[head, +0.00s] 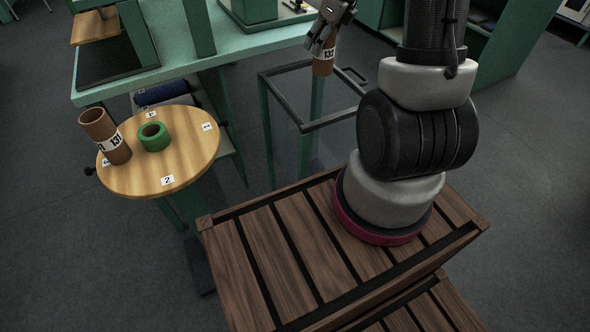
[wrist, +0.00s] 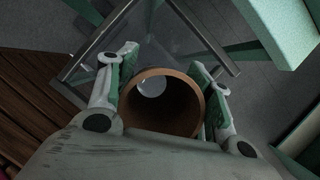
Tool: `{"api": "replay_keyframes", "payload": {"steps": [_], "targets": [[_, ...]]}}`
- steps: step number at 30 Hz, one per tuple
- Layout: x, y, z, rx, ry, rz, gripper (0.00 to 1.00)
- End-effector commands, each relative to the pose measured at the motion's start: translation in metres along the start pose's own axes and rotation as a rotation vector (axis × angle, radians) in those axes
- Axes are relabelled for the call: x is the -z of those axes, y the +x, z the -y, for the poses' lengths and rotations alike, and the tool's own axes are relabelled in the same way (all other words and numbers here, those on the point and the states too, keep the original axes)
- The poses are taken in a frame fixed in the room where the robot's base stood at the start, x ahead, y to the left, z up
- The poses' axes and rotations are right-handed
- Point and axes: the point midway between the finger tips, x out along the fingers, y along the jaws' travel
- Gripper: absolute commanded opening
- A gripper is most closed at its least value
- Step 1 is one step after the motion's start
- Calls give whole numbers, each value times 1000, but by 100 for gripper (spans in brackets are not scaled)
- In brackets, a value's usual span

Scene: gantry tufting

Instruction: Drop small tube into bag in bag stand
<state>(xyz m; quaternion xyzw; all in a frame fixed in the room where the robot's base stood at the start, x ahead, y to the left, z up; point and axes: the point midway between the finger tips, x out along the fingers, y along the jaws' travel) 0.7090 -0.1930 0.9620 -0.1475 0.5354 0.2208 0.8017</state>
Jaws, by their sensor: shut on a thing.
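My gripper (head: 322,50) is shut on the small tube (head: 323,66), a brown cardboard tube with a white number label. In the wrist view the tube (wrist: 163,78) is between the two fingers, and I look into its open end. The bag stand (head: 312,125) is a dark square frame on green legs, with a clear bag (head: 325,150) hanging in it. The tube is held above the back part of the frame. In the wrist view the stand's frame (wrist: 200,32) shows beyond the tube. The bag's bottom is hard to make out.
A round wooden table (head: 190,160) at the left holds a larger brown tube (head: 104,135), a green roll (head: 154,136) and numbered tags. A green bench (head: 240,45) stands behind. A dark blue roll (head: 162,93) lies below the bench top.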

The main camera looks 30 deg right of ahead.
Motion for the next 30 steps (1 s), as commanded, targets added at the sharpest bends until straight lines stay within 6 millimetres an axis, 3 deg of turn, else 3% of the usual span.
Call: {"api": "replay_keyframes", "payload": {"steps": [13,25,26,30], "targets": [[19,46,0,-1,2,-1,27],[22,52,0,1,1,0,27],[22,52,0,1,1,0,53],[22,52,0,1,1,0,76]]}}
